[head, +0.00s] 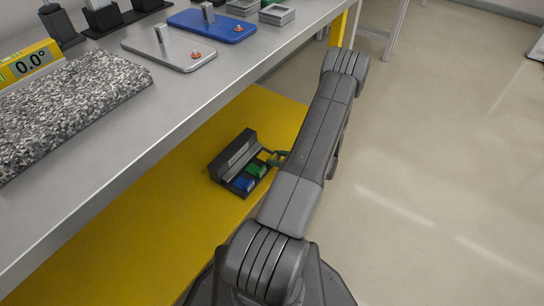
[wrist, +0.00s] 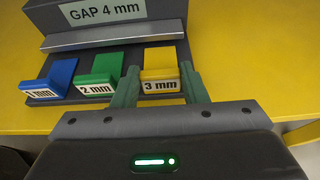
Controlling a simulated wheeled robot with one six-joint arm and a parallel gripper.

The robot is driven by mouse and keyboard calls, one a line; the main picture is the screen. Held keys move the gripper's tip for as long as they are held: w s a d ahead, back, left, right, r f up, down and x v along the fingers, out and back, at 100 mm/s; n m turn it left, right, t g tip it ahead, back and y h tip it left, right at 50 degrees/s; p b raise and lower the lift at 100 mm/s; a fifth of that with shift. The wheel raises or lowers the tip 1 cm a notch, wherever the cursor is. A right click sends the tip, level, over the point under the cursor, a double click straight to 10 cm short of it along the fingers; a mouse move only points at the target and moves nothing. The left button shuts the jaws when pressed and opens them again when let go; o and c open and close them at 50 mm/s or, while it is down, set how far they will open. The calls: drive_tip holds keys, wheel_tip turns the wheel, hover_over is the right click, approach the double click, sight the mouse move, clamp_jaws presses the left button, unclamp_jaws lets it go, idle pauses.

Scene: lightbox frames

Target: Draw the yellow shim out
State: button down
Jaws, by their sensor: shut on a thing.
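The yellow shim (wrist: 160,62), labelled 3 mm, lies at the right end of a row in the dark gap block (wrist: 112,12). In the head view my gripper (head: 279,157) is low beside the block (head: 235,155), and the yellow shim is mostly hidden there.
The green shim (wrist: 103,70), labelled 2 mm, is just left of my left finger. The blue shim (wrist: 58,76) is farther left. The block stands on a yellow shelf (head: 150,225) under a grey bench (head: 190,95). Open floor (head: 430,160) lies to the right.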

drive_tip(key=shift+d, duration=0.1)
drive_tip(key=c, duration=0.8)
unclamp_jaws()
drive_tip(key=shift+s+d, duration=0.1)
drive_tip(key=shift+c, duration=0.2)
drive_tip(key=p+v, duration=0.3)
drive_tip(key=v, duration=1)
drive_tip(key=shift+s+d+r, duration=0.2)
drive_tip(key=shift+d, duration=0.1)
drive_tip(key=shift+a+f, duration=0.1)
drive_tip(key=b+x, duration=0.1)
drive_tip(key=x, duration=0.4)
drive_tip(key=b+x, duration=0.1)
drive_tip(key=x, duration=0.9)
drive_tip(key=shift+w+a+r+b, duration=0.1)
drive_tip(key=shift+r+b, duration=0.15)
drive_tip(key=shift+b, duration=0.15)
drive_tip(key=shift+w+a, duration=0.4)
drive_tip(key=shift+a, duration=0.1)
